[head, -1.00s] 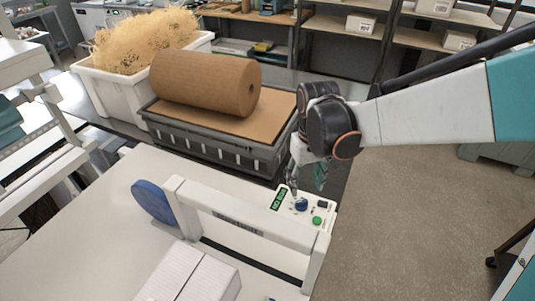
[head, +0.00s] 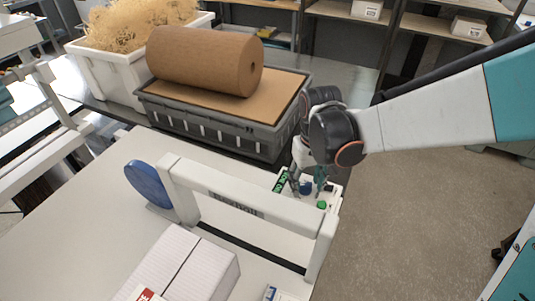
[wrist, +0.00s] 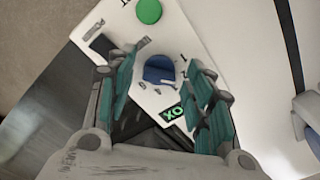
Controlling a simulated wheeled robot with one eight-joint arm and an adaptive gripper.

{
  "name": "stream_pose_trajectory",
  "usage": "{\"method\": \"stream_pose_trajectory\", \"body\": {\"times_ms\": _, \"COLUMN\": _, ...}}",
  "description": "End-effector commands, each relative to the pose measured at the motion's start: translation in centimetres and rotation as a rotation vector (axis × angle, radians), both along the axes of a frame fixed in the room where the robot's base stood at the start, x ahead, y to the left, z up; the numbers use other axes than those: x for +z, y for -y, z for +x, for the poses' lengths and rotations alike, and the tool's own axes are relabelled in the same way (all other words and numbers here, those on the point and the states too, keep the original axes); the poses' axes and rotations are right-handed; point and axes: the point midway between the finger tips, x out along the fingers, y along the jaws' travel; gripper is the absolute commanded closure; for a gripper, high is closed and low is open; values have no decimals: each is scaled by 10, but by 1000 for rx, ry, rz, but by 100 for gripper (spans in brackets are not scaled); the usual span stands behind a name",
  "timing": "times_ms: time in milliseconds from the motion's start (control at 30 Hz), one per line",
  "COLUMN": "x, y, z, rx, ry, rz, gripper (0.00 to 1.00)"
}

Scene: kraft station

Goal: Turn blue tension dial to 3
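The blue tension dial (head: 305,188) sits on the white control panel (wrist: 205,45) at the right end of the white frame machine. In the wrist view the dial (wrist: 159,70) shows as a round blue knob between the fingertips of my gripper (wrist: 163,66). My gripper (head: 307,183) is open, with one teal-padded finger on each side of the dial. I cannot tell whether either pad touches it.
A green button (head: 321,205) and a small green-lit display (head: 280,183) sit close to the dial. The machine's white crossbar (head: 235,200) runs in front. A white box (head: 185,265) lies on the table, and a brown paper roll (head: 205,62) rests on a grey crate (head: 215,135) behind.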

Motion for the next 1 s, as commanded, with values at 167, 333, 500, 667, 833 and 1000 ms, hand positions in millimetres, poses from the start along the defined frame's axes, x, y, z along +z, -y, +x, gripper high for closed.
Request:
{"method": "stream_pose_trajectory", "body": {"times_ms": 167, "x": 0, "y": -1, "z": 0, "rx": 1, "ry": 0, "rz": 0, "gripper": 94}}
{"method": "stream_pose_trajectory", "body": {"times_ms": 333, "x": 0, "y": -1, "z": 0, "rx": -1, "ry": 0, "rz": 0, "gripper": 94}}
{"method": "stream_pose_trajectory", "body": {"times_ms": 500, "x": 0, "y": -1, "z": 0, "rx": -29, "ry": 0, "rz": 0, "gripper": 94}}
{"method": "stream_pose_trajectory", "body": {"times_ms": 667, "x": 0, "y": -1, "z": 0, "rx": -102, "ry": 0, "rz": 0, "gripper": 94}}
{"method": "stream_pose_trajectory", "body": {"times_ms": 833, "x": 0, "y": -2, "z": 0, "rx": -225, "ry": 0, "rz": 0, "gripper": 94}}
{"method": "stream_pose_trajectory", "body": {"times_ms": 1000, "x": 0, "y": -2, "z": -1, "rx": -362, "ry": 1, "rz": -1, "gripper": 94}}
